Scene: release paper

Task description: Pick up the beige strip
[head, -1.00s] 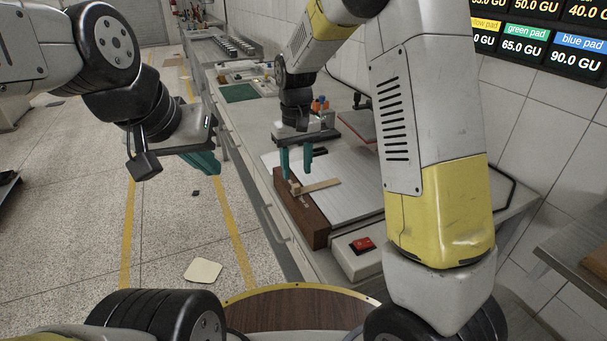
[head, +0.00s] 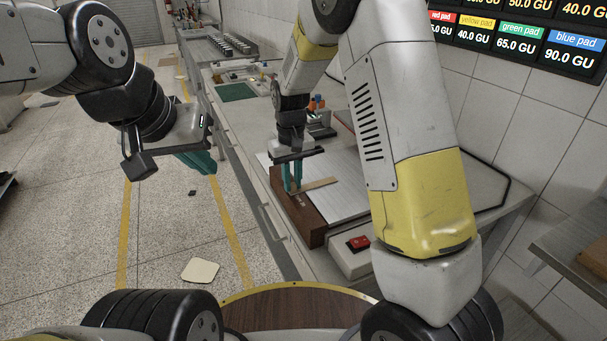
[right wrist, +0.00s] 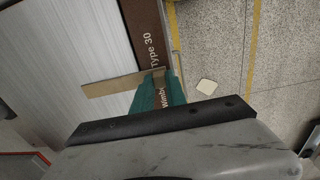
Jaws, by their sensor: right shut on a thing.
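The beige strip (head: 320,184) lies across a pale metal plate (head: 345,203), its near-left end by the brown block. My right gripper (head: 293,189) points down at that end, its teal fingers shut on the strip. In the right wrist view the strip (right wrist: 108,86) runs left from the teal fingers (right wrist: 160,90), which hide part of its end. I cannot tell if the strip is lifted. My left gripper (head: 203,162) hangs over the floor, away from the bench, with no object visible in it; its finger gap is not clear.
A brown block (head: 299,212) with lettering (right wrist: 153,58) runs along the plate's edge. A box with a red switch (head: 358,243) stands at the near end of the bench. A green mat (head: 237,92) lies farther back. A pale square pad (head: 200,270) is on the floor.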

